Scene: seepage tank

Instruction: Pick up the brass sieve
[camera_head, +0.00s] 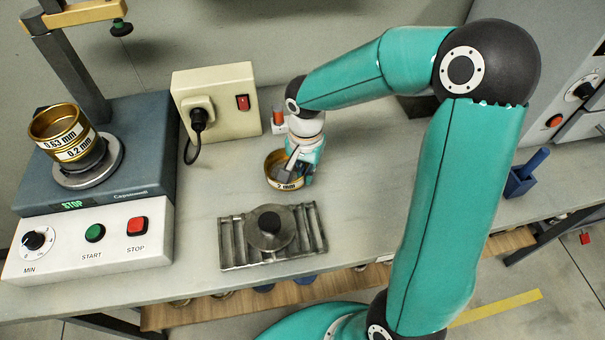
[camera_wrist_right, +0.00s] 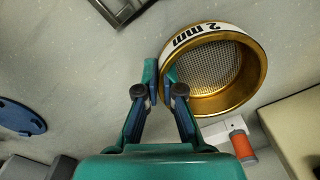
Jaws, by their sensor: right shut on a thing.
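The brass sieve (camera_head: 272,174) with a white "2 mm" label is at the middle of the bench, behind a metal rack. It also shows in the right wrist view (camera_wrist_right: 236,100), with its wire mesh facing the camera. My right gripper (camera_head: 292,168) is at the sieve's right side in the head view. In the wrist view its fingers (camera_wrist_right: 160,92) are shut on the sieve's wall, one finger inside the rim and one outside. I cannot tell whether the sieve touches the bench. My left gripper is not in view.
A sieve shaker (camera_head: 130,190) at left carries stacked sieves (camera_head: 62,132) labelled 0.63 mm and 0.2 mm. A metal rack (camera_head: 235,245) with a round lid (camera_head: 270,228) lies in front. A socket box (camera_head: 225,95) stands behind; a blue holder (camera_head: 519,182) is at right.

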